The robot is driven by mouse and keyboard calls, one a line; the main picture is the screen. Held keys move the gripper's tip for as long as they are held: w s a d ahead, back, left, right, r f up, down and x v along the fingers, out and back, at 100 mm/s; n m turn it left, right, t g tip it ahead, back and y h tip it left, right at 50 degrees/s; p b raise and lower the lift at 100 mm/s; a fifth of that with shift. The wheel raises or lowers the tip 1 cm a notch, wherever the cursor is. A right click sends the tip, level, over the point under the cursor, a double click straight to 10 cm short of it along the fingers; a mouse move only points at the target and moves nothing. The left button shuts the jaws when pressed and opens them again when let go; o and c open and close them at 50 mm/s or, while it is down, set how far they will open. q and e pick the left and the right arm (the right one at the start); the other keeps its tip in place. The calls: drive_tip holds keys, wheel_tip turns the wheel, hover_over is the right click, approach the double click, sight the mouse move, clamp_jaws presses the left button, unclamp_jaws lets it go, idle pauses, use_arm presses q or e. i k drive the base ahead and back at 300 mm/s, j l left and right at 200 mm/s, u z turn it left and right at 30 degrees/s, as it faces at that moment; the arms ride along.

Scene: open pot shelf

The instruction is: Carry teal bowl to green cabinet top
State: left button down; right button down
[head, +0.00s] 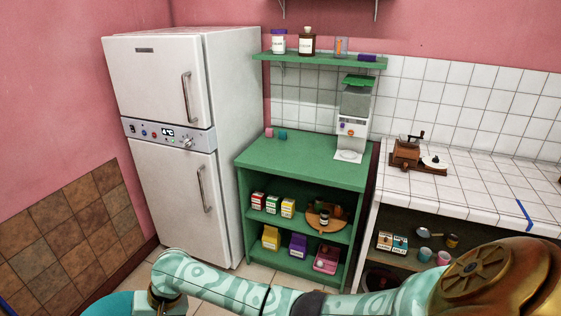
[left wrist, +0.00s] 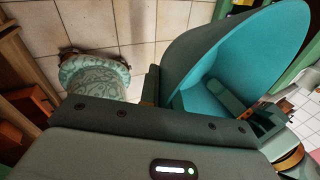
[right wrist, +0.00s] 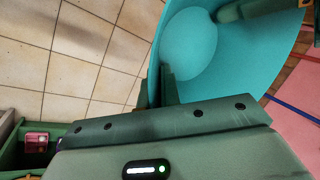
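The teal bowl (head: 118,304) shows only in part at the bottom left of the head view, beside my patterned arm. In the left wrist view the bowl (left wrist: 260,40) is large, tilted in the picture, with its inside visible and empty. My left gripper (left wrist: 155,92) is shut on its wall. In the right wrist view the bowl (right wrist: 190,50) fills the upper right. My right gripper (right wrist: 156,88) is shut on another part of the wall, and the other gripper's finger shows inside. The green cabinet top (head: 305,162) stands ahead, mostly bare.
A pink and a teal cup (head: 275,133) stand at the cabinet top's back left; a dispenser (head: 354,122) stands at its back right. A green wall shelf (head: 318,60) hangs above. A white fridge (head: 185,140) is left; a tiled counter (head: 470,190) with a grinder (head: 407,152) is right.

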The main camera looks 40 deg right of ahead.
sight(296, 158)
drive_tip(key=z, duration=0.4)
drive_tip(key=i+l+z, duration=0.1)
drive_tip(key=z, duration=0.75)
drive_tip(key=i+z, duration=0.1)
drive_tip(key=z, duration=0.3)
drive_tip(key=i+j, duration=0.1)
drive_tip(key=i, duration=0.5)
drive_tip(key=i+j, duration=0.1)
drive_tip(key=i, duration=0.5)
drive_tip(key=i+j+z, duration=0.1)
drive_tip(key=i, duration=0.5)
drive_tip(key=i+j, duration=0.2)
drive_tip(key=i, duration=0.4)
